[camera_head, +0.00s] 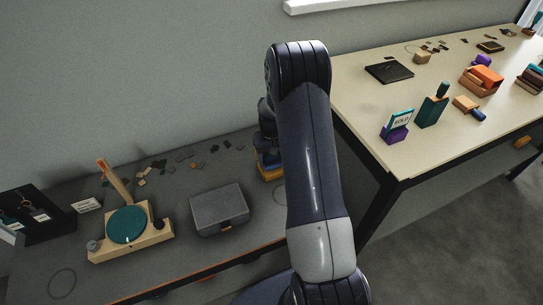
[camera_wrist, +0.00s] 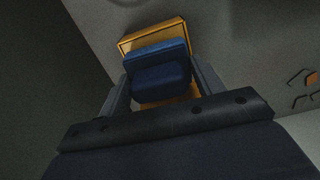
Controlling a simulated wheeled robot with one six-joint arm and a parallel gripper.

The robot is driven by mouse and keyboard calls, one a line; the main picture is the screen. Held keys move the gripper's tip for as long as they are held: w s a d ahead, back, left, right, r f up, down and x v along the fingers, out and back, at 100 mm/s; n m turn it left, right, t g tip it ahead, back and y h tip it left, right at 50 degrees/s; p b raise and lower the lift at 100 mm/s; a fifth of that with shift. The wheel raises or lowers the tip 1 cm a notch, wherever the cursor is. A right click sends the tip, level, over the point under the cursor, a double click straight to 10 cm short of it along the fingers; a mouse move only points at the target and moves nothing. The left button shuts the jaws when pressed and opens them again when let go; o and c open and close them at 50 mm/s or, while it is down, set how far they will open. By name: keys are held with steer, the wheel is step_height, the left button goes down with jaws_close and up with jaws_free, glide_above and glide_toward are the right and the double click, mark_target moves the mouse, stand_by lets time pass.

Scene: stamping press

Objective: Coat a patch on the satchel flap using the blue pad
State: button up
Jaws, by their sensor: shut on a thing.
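My gripper (camera_wrist: 162,85) is shut on the blue pad (camera_wrist: 160,75), a dark blue block between its two fingers in the wrist view. A yellow-orange tray (camera_wrist: 148,38) lies directly beyond the pad; I cannot tell whether they touch. In the head view the tray (camera_head: 270,174) stands on the grey bench, partly hidden by my arm. My gripper is above it there, mostly behind the arm. A grey case with a front clasp (camera_head: 219,208) lies left of the tray; I cannot tell whether it is the satchel. No coated patch shows on its top.
A wooden stand with a green disc and upright lever (camera_head: 128,225) is at the left of the bench. Small dark pieces lie along the wall. A cream table (camera_head: 420,110) with several coloured items is at the right.

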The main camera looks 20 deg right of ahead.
steer(key=shift+r+p, duration=1.65)
steer(key=shift+r, duration=1.45)
steer(key=s+a+r+p, duration=0.8)
steer(key=a+r+p, duration=0.1)
steer(key=a+r, duration=0.2)
steer(key=w+d+f+b, duration=0.2)
steer(key=d+f+b, duration=0.1)
steer(key=w+d+f+b, duration=0.3)
steer(key=f+b, duration=0.1)
steer(key=w+d+f+b, duration=0.2)
steer(key=d+f+b, duration=0.1)
steer(key=d, duration=0.1)
steer(key=shift+w+d+f+b, duration=0.1)
steer(key=shift+w+f+b, duration=0.2)
steer(key=shift+f, duration=0.05)
steer(key=shift+w+d+f, duration=0.2)
steer(key=shift+d+f, duration=0.05)
steer(key=shift+d, duration=0.15)
steer(key=shift+f+b, duration=2.1)
steer(key=shift+f, duration=0.8)
steer(key=shift+f+b, duration=0.4)
steer(key=shift+f, duration=0.2)
